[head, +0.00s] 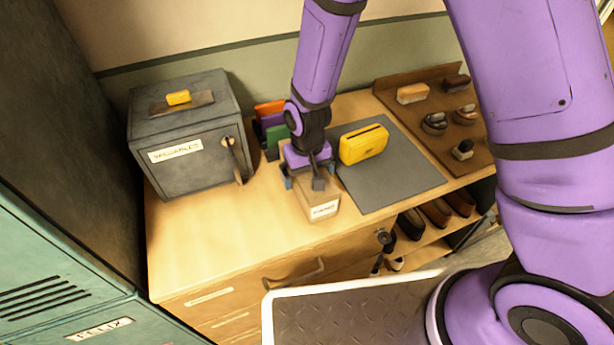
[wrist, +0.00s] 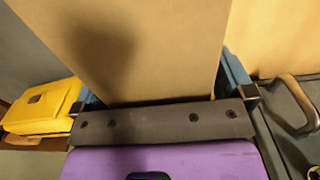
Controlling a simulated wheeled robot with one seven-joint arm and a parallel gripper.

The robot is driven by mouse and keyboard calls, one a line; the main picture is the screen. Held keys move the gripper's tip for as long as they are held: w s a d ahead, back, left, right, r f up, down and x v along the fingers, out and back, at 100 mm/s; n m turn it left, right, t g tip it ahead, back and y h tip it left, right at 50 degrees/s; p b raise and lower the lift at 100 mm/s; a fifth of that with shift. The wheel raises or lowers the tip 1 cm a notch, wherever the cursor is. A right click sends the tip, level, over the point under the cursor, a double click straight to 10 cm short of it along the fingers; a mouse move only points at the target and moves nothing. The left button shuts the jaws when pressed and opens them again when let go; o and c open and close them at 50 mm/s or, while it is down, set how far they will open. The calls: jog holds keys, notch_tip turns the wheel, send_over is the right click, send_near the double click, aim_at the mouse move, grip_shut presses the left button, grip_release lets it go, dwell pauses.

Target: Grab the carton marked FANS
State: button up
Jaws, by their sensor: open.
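A tan carton (head: 318,198) stands on the wooden counter, with a white label on its front; the lettering is small but fits FANS. My gripper (head: 307,177) is right over the carton, pointing down, its blue-grey fingers open. In the wrist view the carton (wrist: 150,40) fills the middle, between the two spread fingers of my gripper (wrist: 160,88). One finger is on each side of it. I cannot tell whether either finger touches it.
A yellow toaster-like item (head: 362,145) stands on a grey mat (head: 405,175) just right of the carton. A grey safe (head: 190,145) marked VALUABLES is to the left. Upright coloured folders (head: 270,120) stand behind my gripper. The counter's front left (head: 215,240) is clear.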

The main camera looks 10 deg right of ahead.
jog(key=shift+f, duration=0.45)
jog(key=c, duration=1.1)
jog(key=shift+r, duration=0.2)
